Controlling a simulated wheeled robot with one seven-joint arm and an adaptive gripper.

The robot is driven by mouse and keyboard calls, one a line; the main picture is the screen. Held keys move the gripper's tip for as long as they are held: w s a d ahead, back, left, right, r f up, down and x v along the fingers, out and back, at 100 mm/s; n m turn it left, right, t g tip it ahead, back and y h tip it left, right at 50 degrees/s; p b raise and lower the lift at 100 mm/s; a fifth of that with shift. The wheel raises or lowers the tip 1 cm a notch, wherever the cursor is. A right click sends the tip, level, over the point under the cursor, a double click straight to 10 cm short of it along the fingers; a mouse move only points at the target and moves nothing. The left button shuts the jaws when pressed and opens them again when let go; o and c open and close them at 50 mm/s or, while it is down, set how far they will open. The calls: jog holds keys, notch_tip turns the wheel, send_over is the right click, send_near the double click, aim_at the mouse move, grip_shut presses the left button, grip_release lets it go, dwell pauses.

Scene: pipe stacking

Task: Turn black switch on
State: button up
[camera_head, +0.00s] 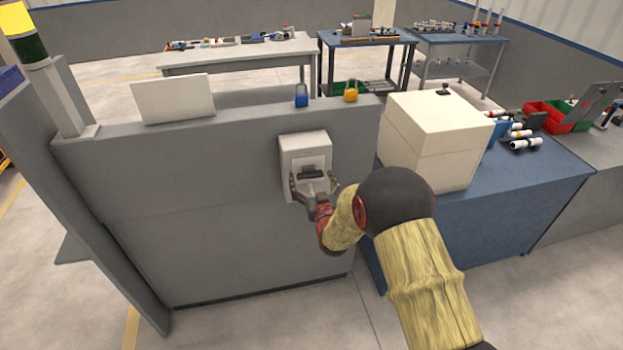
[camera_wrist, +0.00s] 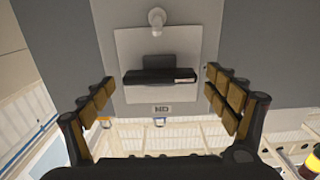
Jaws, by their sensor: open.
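The black switch (camera_head: 311,172) sits in a light grey box (camera_head: 305,146) on the front of a grey wall panel. In the wrist view the black switch (camera_wrist: 158,76) is a wide dark bar with a raised block, on a pale plate (camera_wrist: 130,50) with a small label. The picture there looks upside down. My gripper (camera_head: 315,187) is in front of the box's lower part, its fingers on either side. In the wrist view my gripper (camera_wrist: 160,88) is open, with the switch between its padded fingers and nothing held. Contact with the switch cannot be told.
A blue padlock (camera_head: 301,97) and a yellow padlock (camera_head: 351,93) stand on the panel's top ledge. A cream box (camera_head: 435,137) on a blue table (camera_head: 520,197) stands close to the right of my arm.

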jog(key=c, duration=0.3)
jog(key=c, duration=0.8)
jog(key=shift+c, duration=0.3)
